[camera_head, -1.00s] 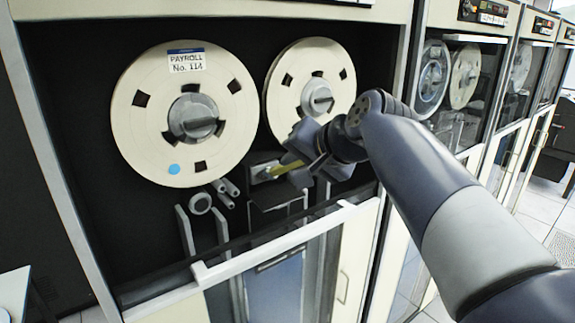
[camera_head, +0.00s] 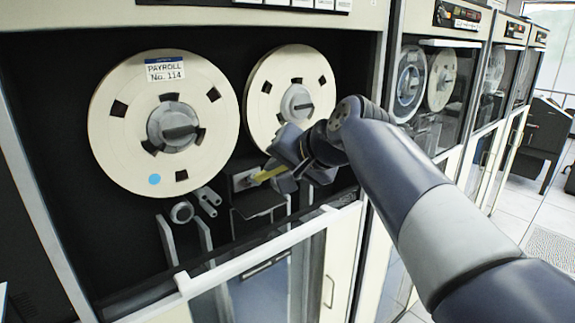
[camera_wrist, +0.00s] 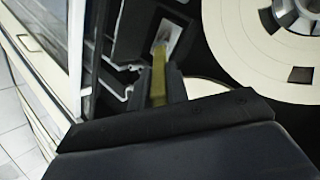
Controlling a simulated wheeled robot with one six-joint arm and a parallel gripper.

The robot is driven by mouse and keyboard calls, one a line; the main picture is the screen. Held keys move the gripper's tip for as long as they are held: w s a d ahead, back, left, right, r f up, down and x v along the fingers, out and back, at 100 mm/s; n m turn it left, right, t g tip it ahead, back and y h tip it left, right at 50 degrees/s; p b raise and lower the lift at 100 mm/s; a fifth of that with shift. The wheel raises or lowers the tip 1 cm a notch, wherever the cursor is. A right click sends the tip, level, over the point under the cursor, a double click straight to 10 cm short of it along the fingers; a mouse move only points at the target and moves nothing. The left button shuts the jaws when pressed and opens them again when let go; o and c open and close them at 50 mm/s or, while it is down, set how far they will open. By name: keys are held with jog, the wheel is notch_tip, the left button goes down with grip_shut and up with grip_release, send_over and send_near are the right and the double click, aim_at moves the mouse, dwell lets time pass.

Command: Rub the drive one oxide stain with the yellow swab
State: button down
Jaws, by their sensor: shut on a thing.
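My gripper (camera_head: 284,166) is shut on the yellow swab (camera_head: 267,174), inside the open bay of the nearest tape drive (camera_head: 275,243). The swab also shows in the wrist view (camera_wrist: 159,80), between the fingers (camera_wrist: 157,92). It points away from the gripper to a small pale metal plate (camera_head: 240,180) below and between the two reels. In the wrist view the swab's far end lies over this plate (camera_wrist: 174,34), and I cannot tell whether it touches. The oxide stain is not clearly visible; the swab's end may cover it.
The left reel (camera_head: 207,92), labelled PAYROLL No. 114, and the right reel (camera_head: 262,110) are close above my gripper. A white frame bar (camera_head: 255,249) crosses below. Rollers (camera_head: 181,211) stand left of the plate. More tape drives (camera_head: 425,90) line the right.

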jog(key=shift+s+a, duration=0.5)
jog(key=shift+a, duration=0.25)
jog(key=shift+s+a, duration=0.45)
jog(key=shift+a, duration=0.25)
jog(key=shift+w+d, duration=1.6)
jog(key=shift+d, duration=0.8)
jog(key=shift+s+a+p, duration=0.1)
jog(key=shift+s+a, duration=0.45)
jog(key=shift+a, duration=0.25)
jog(key=shift+s+a+p, duration=0.1)
jog(key=shift+s+a, duration=0.45)
jog(key=shift+a, duration=0.25)
jog(key=shift+s+a+p, duration=0.1)
jog(key=shift+s+a, duration=0.45)
jog(key=shift+a, duration=0.25)
jog(key=s+d+b, duration=0.1)
jog(key=s+d, duration=0.2)
jog(key=s, duration=0.2)
jog(key=shift+d+b, duration=0.25)
jog(key=shift+b, duration=0.15)
